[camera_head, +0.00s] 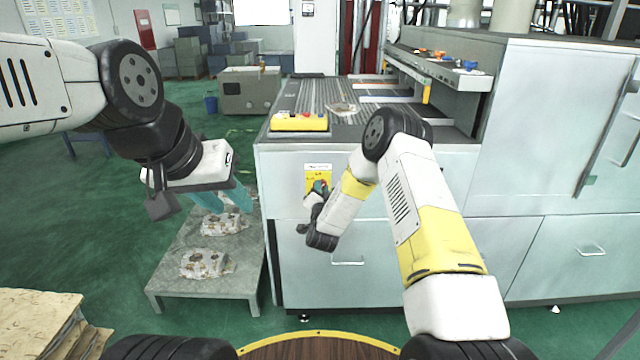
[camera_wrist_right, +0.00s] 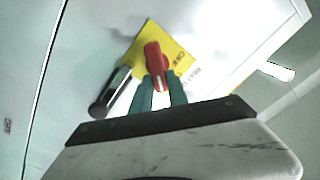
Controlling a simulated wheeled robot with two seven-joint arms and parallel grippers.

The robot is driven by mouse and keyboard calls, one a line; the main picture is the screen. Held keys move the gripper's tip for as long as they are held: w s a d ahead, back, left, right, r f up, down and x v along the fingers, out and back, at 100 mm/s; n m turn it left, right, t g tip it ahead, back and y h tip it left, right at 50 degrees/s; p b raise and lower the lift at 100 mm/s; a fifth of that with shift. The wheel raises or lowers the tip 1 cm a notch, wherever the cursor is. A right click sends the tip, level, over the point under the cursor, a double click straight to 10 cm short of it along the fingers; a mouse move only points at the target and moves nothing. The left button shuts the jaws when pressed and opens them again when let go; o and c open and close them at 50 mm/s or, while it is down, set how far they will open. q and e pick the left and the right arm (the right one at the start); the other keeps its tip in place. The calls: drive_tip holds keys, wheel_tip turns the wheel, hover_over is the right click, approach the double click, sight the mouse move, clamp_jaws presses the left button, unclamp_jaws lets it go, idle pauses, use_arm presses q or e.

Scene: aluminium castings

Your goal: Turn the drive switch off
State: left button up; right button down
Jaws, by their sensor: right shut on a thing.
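The drive switch is a red rotary handle (camera_wrist_right: 156,62) on a yellow plate (camera_wrist_right: 178,60), fixed to the front of the light grey machine (camera_head: 350,240). In the head view the yellow plate (camera_head: 318,172) shows, with the switch partly hidden by my right gripper. My right gripper (camera_head: 319,187) is at the plate, and in the right wrist view its teal fingers (camera_wrist_right: 160,88) are shut on the red handle, one on each side. My left gripper (camera_head: 228,198) hangs at the left, above the low grey table, its teal fingers apart with nothing seen between them.
A low grey table (camera_head: 165,284) at the left holds castings (camera_head: 205,263). A yellow control box (camera_head: 299,122) with buttons stands on the machine top. A drawer handle (camera_head: 347,262) is below the switch. Stacked brown sheets (camera_head: 40,318) lie at the lower left. Green floor is open beyond the table.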

drive_tip(key=m, duration=0.4)
drive_tip(key=shift+d+f+m, duration=0.3)
drive_tip(key=shift+f+m, duration=0.05)
drive_tip(key=shift+m, duration=0.05)
drive_tip(key=m, duration=0.5)
drive_tip(key=shift+f, duration=0.4)
drive_tip(key=shift+m, duration=0.3)
drive_tip(key=c, duration=1.3)
unclamp_jaws()
drive_tip(key=shift+d, duration=0.1)
drive_tip(key=shift+s+f, duration=0.1)
